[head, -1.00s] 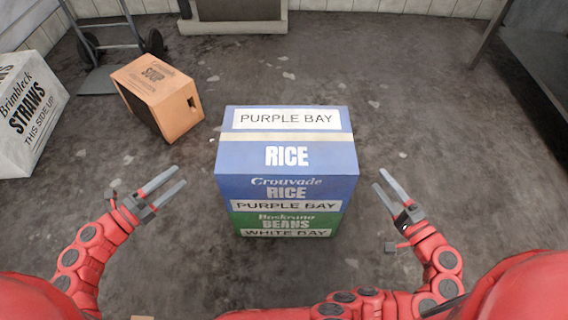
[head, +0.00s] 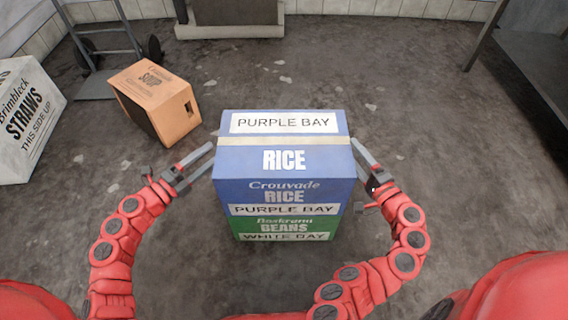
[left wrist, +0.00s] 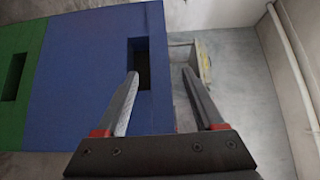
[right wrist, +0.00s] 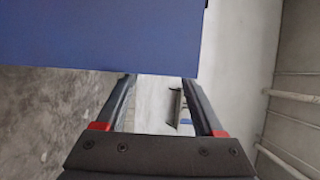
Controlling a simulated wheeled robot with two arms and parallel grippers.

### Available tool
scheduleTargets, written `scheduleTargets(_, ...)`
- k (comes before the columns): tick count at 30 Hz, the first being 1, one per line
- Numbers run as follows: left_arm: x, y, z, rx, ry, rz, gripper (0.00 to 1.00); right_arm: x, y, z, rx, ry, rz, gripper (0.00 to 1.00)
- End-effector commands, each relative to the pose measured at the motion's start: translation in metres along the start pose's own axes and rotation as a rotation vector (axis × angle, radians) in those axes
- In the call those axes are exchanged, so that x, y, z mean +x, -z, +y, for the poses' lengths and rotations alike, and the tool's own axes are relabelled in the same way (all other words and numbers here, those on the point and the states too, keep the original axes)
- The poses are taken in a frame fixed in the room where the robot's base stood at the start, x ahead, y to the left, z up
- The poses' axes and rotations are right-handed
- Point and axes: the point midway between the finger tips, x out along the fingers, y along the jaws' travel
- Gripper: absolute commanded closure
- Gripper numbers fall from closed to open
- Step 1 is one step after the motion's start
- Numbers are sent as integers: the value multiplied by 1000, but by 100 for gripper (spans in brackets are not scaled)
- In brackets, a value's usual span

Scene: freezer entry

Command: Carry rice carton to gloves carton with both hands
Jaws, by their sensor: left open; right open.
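The blue rice carton (head: 283,185) sits on top of the green beans carton (head: 284,226) on the floor. My left gripper (head: 211,158) is open at the left side of the rice carton. In the left wrist view its fingers (left wrist: 160,90) are near a dark handhold slot in the carton's blue side (left wrist: 95,75), one finger overlapping that side. My right gripper (head: 358,160) is open at the right side of the rice carton. In the right wrist view the blue side (right wrist: 100,35) is just ahead of the fingers. I cannot tell whether either gripper touches it. I see no gloves carton.
An orange soup carton (head: 155,95) stands behind on the left. A white straws carton (head: 28,120) is at the far left, and a hand truck (head: 105,50) behind it. A grey table (head: 530,75) is at the right. The floor between is clear.

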Motion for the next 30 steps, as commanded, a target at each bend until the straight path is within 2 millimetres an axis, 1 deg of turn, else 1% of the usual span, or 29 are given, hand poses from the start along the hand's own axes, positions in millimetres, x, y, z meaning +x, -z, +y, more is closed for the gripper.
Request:
scheduleTargets(1, 10, 0, -1, 2, 1, 2, 30, 10, -2, -1, -2, 2, -8, 30)
scheduleTargets(4, 28, 1, -1, 1, 2, 3, 30, 28, -2, 0, 0, 1, -8, 30)
scheduleTargets(6, 37, 1, 0, 0, 2, 3, 30, 37, -1, 0, 0, 1, -4, 30)
scheduleTargets(10, 50, 0, 0, 1, 0, 1, 30, 50, -1, 0, -1, 1, -5, 30)
scheduleTargets(15, 57, 0, 0, 1, -1, 0, 30, 57, -1, 0, 0, 1, -3, 30)
scheduleTargets(23, 57, 0, 1, 0, -1, -1, 30, 57, 0, 0, 1, 1, -1, 30)
scheduleTargets(27, 57, 0, 0, 0, -1, -1, 55, 57, 0, 0, 1, 1, -1, 55)
scheduleTargets(29, 57, 0, 0, 0, -1, -1, 66, 57, 0, 0, 1, 1, -1, 66)
scheduleTargets(30, 57, 0, 0, 0, -1, -1, 73, 57, 0, 0, 1, 1, -1, 73)
